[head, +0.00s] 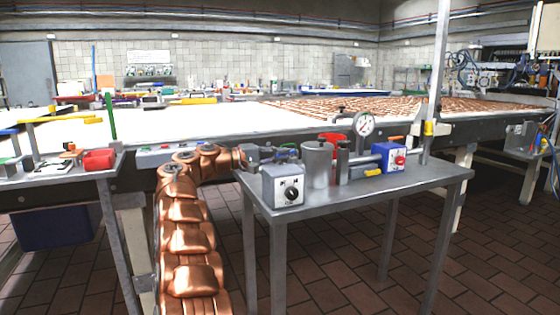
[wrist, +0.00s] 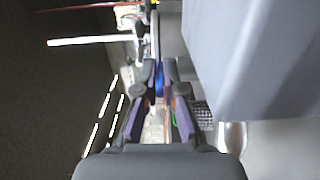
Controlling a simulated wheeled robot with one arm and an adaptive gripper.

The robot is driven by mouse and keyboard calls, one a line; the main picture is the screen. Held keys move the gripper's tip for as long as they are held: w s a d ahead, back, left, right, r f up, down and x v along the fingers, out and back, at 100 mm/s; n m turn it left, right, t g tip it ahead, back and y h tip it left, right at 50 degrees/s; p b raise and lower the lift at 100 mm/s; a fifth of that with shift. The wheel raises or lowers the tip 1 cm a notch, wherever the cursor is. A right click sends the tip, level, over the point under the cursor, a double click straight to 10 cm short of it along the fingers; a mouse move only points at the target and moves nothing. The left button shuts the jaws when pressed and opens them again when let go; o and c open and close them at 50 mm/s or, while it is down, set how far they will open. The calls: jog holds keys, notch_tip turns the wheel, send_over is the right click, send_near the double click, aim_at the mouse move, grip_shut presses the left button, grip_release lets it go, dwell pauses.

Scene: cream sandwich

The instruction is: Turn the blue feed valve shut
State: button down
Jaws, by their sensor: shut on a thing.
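The blue feed valve (wrist: 159,78) shows as a small blue handle between my fingertips in the wrist view. My gripper (wrist: 160,72) is shut on it, and the fingers hide most of the handle. In the head view my copper arm reaches to the back left of the small grey table, and my gripper (head: 282,155) is there behind the control box. Only a little blue of the valve (head: 286,151) shows there. The valve's turn angle cannot be told.
On the grey table (head: 345,201) stand a control box with a black knob (head: 283,187), a metal cylinder (head: 317,165), a dial gauge (head: 364,124) and a blue box with a red knob (head: 389,156). A white conveyor (head: 200,122) runs behind.

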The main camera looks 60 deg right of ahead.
jog(key=shift+s+r, duration=0.15)
jog(key=shift+s, duration=0.05)
jog(key=c, duration=1.6)
grip_release()
jog(key=o, duration=0.3)
jog(key=shift+w, duration=0.1)
jog(key=v, duration=1.2)
jog(key=shift+o, duration=0.3)
